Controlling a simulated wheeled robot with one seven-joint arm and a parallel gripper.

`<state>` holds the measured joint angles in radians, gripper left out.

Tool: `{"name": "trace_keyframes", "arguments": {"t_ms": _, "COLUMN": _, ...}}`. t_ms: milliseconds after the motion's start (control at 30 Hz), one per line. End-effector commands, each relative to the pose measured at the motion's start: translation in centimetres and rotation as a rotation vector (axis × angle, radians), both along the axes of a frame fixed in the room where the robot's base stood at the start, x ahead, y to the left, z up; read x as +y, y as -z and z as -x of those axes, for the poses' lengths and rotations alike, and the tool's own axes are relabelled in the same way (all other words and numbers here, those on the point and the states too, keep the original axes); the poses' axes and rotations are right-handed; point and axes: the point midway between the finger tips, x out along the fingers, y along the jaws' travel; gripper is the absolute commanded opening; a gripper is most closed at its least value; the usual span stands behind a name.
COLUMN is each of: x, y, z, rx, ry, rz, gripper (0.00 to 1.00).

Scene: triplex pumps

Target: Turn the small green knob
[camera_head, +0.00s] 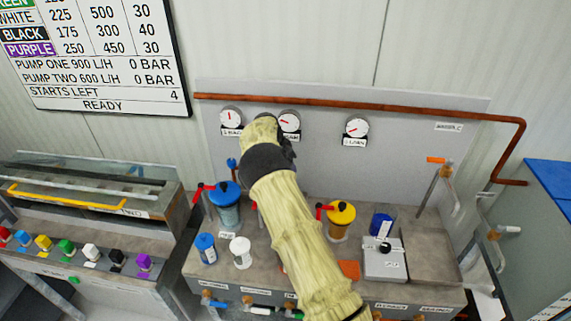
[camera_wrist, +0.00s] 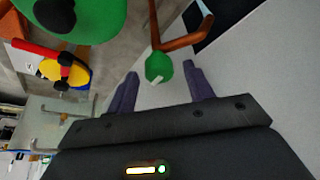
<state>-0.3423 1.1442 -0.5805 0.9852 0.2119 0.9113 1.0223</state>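A small green knob (camera_wrist: 158,67) with a pale mark on its lower edge shows in the wrist view, beside a copper-coloured pipe. My gripper (camera_wrist: 161,76) is open, with one dark finger on each side of the knob in the picture. The knob appears just beyond or between the fingertips; I cannot tell whether either finger touches it. Nothing is held. In the head view my arm covers this spot, so the knob and fingers are hidden there.
A large green lid (camera_wrist: 95,15) is close on the left in the wrist view. A yellow lid (camera_head: 341,212) and a blue lid (camera_head: 225,193) with red handles flank my arm. A copper pipe (camera_head: 400,104) runs along the back panel, above gauges (camera_head: 355,128).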

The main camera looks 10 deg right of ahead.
Motion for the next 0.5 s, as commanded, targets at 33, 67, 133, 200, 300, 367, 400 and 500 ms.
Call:
{"name": "trace_keyframes", "arguments": {"t_ms": 33, "x": 0.0, "y": 0.1, "z": 0.0, "rx": 0.001, "ry": 0.0, "rz": 0.0, "gripper": 0.52}}
{"name": "trace_keyframes", "arguments": {"t_ms": 67, "x": 0.0, "y": 0.1, "z": 0.0, "rx": 0.001, "ry": 0.0, "rz": 0.0, "gripper": 0.52}}
{"name": "trace_keyframes", "arguments": {"t_ms": 133, "x": 0.0, "y": 0.1, "z": 0.0, "rx": 0.002, "ry": -0.001, "rz": 0.0, "gripper": 0.52}}
{"name": "trace_keyframes", "arguments": {"t_ms": 200, "x": 0.1, "y": 0.0, "z": 0.1, "rx": 0.002, "ry": -0.001, "rz": 0.0, "gripper": 0.52}}
{"name": "trace_keyframes", "arguments": {"t_ms": 300, "x": 0.3, "y": -0.4, "z": 0.1, "rx": 0.002, "ry": -0.001, "rz": -0.001, "gripper": 0.52}}
{"name": "trace_keyframes", "arguments": {"t_ms": 367, "x": 0.5, "y": -0.9, "z": 0.2, "rx": 0.001, "ry": -0.001, "rz": -0.001, "gripper": 0.52}}
{"name": "trace_keyframes", "arguments": {"t_ms": 400, "x": 0.7, "y": -1.4, "z": 0.3, "rx": -0.001, "ry": -0.002, "rz": -0.002, "gripper": 0.52}}
{"name": "trace_keyframes", "arguments": {"t_ms": 500, "x": 1.2, "y": -2.8, "z": 0.7, "rx": -0.001, "ry": -0.002, "rz": -0.001, "gripper": 0.52}}
